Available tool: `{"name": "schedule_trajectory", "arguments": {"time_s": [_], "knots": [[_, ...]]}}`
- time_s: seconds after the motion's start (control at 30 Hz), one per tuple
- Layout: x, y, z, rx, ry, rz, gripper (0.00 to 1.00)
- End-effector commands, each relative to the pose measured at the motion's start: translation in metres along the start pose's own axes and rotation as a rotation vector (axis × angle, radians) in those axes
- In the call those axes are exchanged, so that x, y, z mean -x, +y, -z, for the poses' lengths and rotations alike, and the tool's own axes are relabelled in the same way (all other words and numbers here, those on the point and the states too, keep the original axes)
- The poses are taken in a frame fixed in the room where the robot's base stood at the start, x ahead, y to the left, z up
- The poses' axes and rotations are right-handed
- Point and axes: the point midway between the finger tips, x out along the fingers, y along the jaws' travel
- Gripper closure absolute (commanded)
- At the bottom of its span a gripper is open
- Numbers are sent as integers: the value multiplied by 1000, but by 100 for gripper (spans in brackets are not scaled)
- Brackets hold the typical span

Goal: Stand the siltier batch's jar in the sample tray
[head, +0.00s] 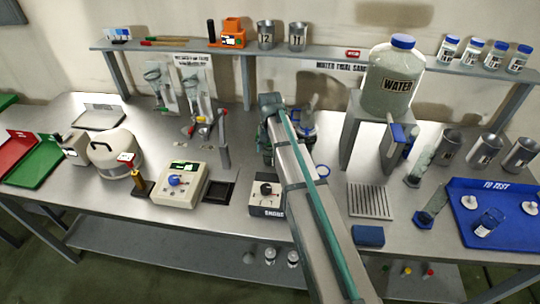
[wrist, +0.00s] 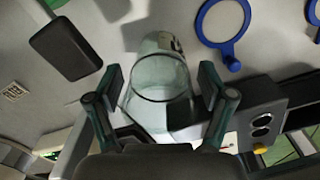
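The blue tray marked TO TEST (head: 468,236) lies at the right end of the bench. A clear jar with blue on it (head: 488,222) sits in it, between white round pieces (head: 529,208). Several blue-lidded jars (head: 472,52) stand on the shelf at upper right; their contents are too small to judge. My gripper in the wrist view (wrist: 160,84) is open, with its fingers on either side of a clear glass vessel (wrist: 160,95). Gaps show beside the glass, and I cannot tell how deep it lies between the fingers. In the head view my arm hides the fingertips.
A large WATER jug (head: 391,82) stands on a raised stand at right centre. Two glass cylinders (head: 432,205) stand left of the tray, with metal beakers (head: 485,148) behind it. A slotted plate (head: 370,201) and a blue block (head: 369,236) lie nearer the front.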

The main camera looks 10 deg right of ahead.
Motion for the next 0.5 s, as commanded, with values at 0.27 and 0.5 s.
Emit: {"name": "schedule_trajectory", "arguments": {"time_s": [0.27,0.5], "knots": [[0,0,0,0,0,0,70],[0,0,0,0,0,0,90]]}}
